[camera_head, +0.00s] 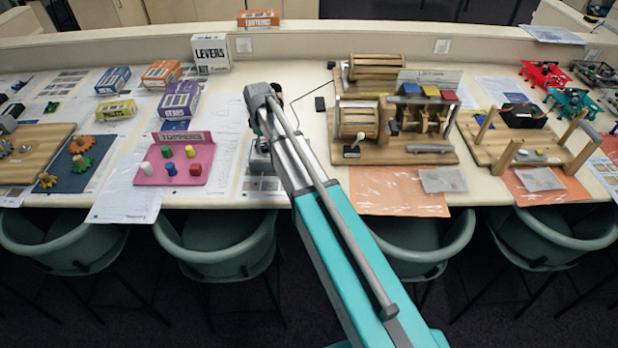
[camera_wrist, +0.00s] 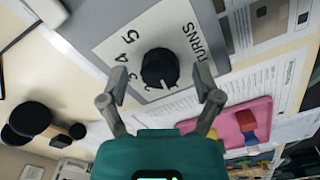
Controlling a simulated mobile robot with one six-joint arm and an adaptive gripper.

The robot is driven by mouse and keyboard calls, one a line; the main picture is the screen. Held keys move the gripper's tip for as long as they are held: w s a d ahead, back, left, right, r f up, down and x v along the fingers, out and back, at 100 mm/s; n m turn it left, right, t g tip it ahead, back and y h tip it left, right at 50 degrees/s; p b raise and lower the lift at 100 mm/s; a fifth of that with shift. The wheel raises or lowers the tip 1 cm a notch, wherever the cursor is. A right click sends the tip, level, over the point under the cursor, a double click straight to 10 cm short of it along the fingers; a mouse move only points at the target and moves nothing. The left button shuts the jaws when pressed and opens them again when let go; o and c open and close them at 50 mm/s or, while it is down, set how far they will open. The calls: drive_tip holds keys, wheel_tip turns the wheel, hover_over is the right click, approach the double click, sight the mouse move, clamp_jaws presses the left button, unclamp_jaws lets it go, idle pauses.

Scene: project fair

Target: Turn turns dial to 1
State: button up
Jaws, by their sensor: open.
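The turns dial (camera_wrist: 159,68) is a round black knob with a white pointer mark on a pale panel (camera_wrist: 112,48) lettered TURNS. The mark faces the lower edge of the wrist view, toward my palm. The numbers 3, 4 and 5 show left of the knob; no 1 is readable. My gripper (camera_wrist: 160,80) is open, with one finger on each side of the knob and visible gaps between. In the head view my arm hides the dial; part of its grey base (camera_head: 260,185) shows below my wrist.
A pink TOPPERS board (camera_head: 178,172) with coloured pegs lies left of the dial; it also shows in the wrist view (camera_wrist: 262,115). A wooden drum mechanism (camera_head: 395,135) stands to the right. Black round objects (camera_wrist: 30,118) stand left of the panel in the wrist view.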

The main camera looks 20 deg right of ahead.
sight(265, 145)
drive_tip(key=m, duration=0.5)
drive_tip(key=shift+m, duration=0.4)
drive_tip(key=m, duration=0.5)
drive_tip(key=shift+m, duration=0.3)
drive_tip(key=m, duration=0.5)
drive_tip(key=shift+m, duration=0.3)
drive_tip(key=m, duration=0.5)
drive_tip(key=shift+m, duration=0.3)
drive_tip(key=shift+r+p, duration=0.35)
wheel_tip(265, 145, up, 13)
drive_tip(key=p, duration=1.3)
drive_tip(key=s+d+f+n+b, duration=0.2)
drive_tip(key=s+d+n, duration=0.1)
drive_tip(key=s, duration=0.5)
drive_tip(key=s+d+f+n+b, duration=0.3)
drive_tip(key=s+n, duration=0.2)
drive_tip(key=s, duration=0.3)
drive_tip(key=s+d+f+n+b, duration=0.2)
drive_tip(key=s+n, duration=0.3)
drive_tip(key=s, duration=0.4)
drive_tip(key=shift+d+f, duration=0.15)
drive_tip(key=shift+d, duration=0.35)
